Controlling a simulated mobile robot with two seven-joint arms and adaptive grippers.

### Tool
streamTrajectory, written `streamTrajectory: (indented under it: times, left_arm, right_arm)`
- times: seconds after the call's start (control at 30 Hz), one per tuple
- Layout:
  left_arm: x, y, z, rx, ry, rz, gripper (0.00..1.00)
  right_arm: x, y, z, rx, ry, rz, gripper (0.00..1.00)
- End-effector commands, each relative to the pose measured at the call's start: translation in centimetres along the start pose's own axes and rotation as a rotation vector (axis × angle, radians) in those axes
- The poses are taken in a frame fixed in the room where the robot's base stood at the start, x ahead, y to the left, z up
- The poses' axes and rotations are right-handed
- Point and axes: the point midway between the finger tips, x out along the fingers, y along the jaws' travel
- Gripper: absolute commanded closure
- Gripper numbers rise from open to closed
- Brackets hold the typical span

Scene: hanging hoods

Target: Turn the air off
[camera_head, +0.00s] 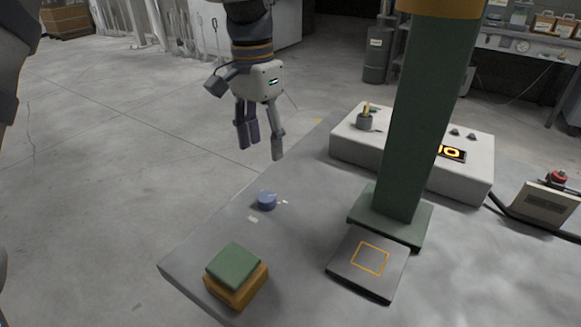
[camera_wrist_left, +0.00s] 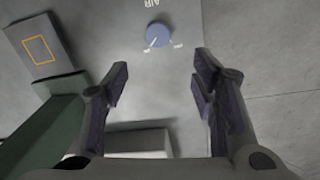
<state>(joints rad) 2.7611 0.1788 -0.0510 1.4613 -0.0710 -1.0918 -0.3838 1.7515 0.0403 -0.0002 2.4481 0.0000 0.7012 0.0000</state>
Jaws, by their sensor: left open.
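The blue round knob (camera_head: 267,200) sits near the left edge of the grey bench top (camera_head: 225,232). In the left wrist view the knob (camera_wrist_left: 159,36) lies below the printed word AIR, with a small pale label on each side. A pale mark on it points to the lower left there; the labels are too small to read. My left gripper (camera_head: 262,146) is open and empty, pointing down above and beyond the knob. In the left wrist view the knob shows ahead of the gap between the fingers (camera_wrist_left: 160,72), apart from them. My right gripper is not in view.
A green column (camera_head: 415,130) rises from the bench right of the knob. A dark plate with an orange square (camera_head: 370,258) lies before it. A green-topped orange block (camera_head: 236,270) stands at the near left. A white control box (camera_head: 350,150) stands behind. Space around the knob is clear.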

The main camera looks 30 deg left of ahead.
Motion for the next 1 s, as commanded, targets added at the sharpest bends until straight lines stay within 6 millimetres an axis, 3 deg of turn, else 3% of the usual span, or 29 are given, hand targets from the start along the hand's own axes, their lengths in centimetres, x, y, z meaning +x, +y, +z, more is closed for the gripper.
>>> streamTrajectory:
  times: [0.13,0.4,0.5,0.63,0.9,1.0]
  left_arm:
    - [1.8,0.0,0.1,0.0,-0.004,0.002,0.48]
    - [8.8,0.0,0.1,0.0,-0.006,0.002,0.48]
    - [10.5,0.0,0.1,0.0,-0.004,0.002,0.48]
    - [11.7,0.0,0.1,0.0,-0.001,0.001,0.48]
    - [11.9,0.0,0.1,0.0,0.002,0.0,0.48]
    - [11.9,0.0,0.1,0.0,0.002,0.0,0.68]
  right_arm:
    - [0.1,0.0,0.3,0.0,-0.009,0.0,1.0]
    - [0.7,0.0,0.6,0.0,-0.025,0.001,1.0]
    - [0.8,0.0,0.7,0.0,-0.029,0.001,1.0]
    - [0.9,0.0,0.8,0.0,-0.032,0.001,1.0]
    - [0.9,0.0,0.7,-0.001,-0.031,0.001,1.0]
    - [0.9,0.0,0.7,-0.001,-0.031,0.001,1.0]
